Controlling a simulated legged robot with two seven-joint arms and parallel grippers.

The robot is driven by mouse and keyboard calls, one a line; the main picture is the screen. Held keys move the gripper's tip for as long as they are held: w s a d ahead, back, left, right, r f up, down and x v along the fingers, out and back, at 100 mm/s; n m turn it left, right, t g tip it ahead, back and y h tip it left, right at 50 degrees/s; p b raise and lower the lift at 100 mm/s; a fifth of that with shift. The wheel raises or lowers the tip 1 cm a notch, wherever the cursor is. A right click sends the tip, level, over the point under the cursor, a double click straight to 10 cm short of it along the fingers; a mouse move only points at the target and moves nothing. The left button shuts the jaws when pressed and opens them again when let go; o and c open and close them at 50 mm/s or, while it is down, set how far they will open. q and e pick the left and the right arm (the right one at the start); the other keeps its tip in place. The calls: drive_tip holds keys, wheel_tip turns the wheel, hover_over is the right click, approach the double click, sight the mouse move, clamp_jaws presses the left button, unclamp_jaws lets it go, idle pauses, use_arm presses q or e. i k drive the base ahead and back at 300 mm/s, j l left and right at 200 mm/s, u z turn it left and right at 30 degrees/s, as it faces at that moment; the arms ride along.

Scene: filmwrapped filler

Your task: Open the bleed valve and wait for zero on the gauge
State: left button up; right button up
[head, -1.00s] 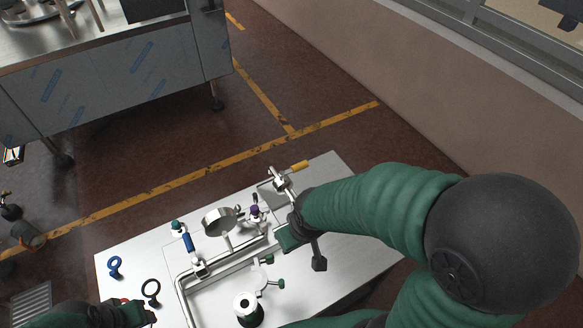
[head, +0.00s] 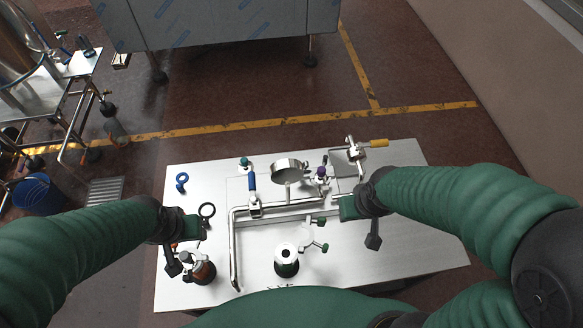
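The gauge (head: 287,168) is a round silver dial on the pipework of the metal table; its face is turned away, so I cannot read it. A small valve with a purple knob (head: 321,172) stands just right of it. A blue-handled valve (head: 252,184) is on its left. A yellow-handled valve (head: 372,144) is at the back right. Which is the bleed valve I cannot tell. My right gripper (head: 352,212) is above the pipe, right of the gauge. My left gripper (head: 184,240) is over the table's left side, beside a dark ring. Neither grip is clear.
The metal table (head: 420,240) has bare room at right. A white-topped spool-like part (head: 286,256) and a brown-and-dark part (head: 204,272) stand in front. A steel cabinet (head: 230,25) is behind.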

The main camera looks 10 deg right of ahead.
sight(379, 143)
drive_tip(key=k+l+z, duration=0.1)
drive_tip(key=z, duration=0.3)
drive_tip(key=k+l+z, duration=0.15)
drive_tip(key=z, duration=0.3)
drive_tip(key=l+z, duration=0.2)
drive_tip(key=z, duration=0.2)
drive_tip(key=k+l+z, duration=0.1)
drive_tip(key=z, duration=0.35)
drive_tip(key=l+z, duration=0.4)
drive_tip(key=i+l+z, duration=0.2)
drive_tip(key=z, duration=0.15)
drive_tip(key=i+l+z, duration=0.4)
drive_tip(key=i+u, duration=0.15)
drive_tip(key=u, duration=0.3)
drive_tip(key=i+u, duration=0.15)
drive_tip(key=u, duration=0.35)
drive_tip(key=i+u, duration=0.15)
drive_tip(key=u, duration=0.3)
drive_tip(key=i+u, duration=0.2)
drive_tip(key=u, duration=0.25)
drive_tip(key=i+u, duration=0.2)
drive_tip(key=u, duration=0.25)
drive_tip(key=i+u, duration=0.15)
drive_tip(key=u, duration=0.25)
drive_tip(key=i+l+u, duration=0.15)
drive_tip(key=u, duration=0.3)
drive_tip(key=i+l+u, duration=0.15)
drive_tip(key=u, duration=0.3)
drive_tip(key=k+l, duration=0.05)
drive_tip(key=l, duration=0.05)
